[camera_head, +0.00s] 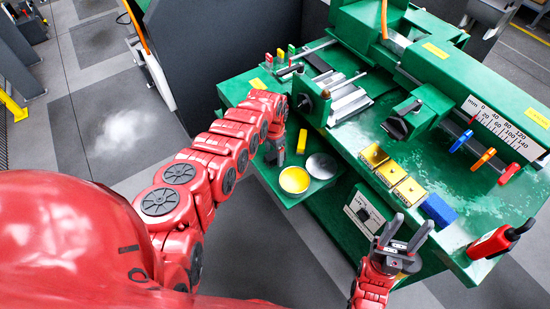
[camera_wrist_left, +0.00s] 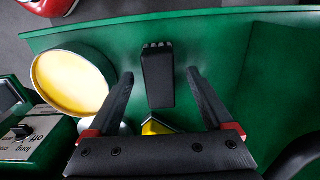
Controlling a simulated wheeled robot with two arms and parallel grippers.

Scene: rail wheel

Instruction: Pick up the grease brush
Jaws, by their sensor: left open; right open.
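A dark block with a pale ridged end, which looks like the grease brush (camera_wrist_left: 158,78), lies over the green shelf in the left wrist view. My left gripper (camera_wrist_left: 159,76) is open, with one finger on either side of it and a visible gap on both sides. In the head view my left gripper (camera_head: 275,152) points down at the shelf left of the yellow grease tin (camera_head: 294,180) and hides the brush. The tin also shows at the left in the wrist view (camera_wrist_left: 75,82). My right gripper (camera_head: 411,222) is open and empty in front of the bench.
A yellow block (camera_head: 302,141) and a silver disc (camera_head: 321,166) are close to the left gripper. The green bench (camera_head: 430,175) carries yellow-topped blocks (camera_head: 391,173), a blue block (camera_head: 438,210) and a red-handled tool (camera_head: 490,242). Floor is open at left.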

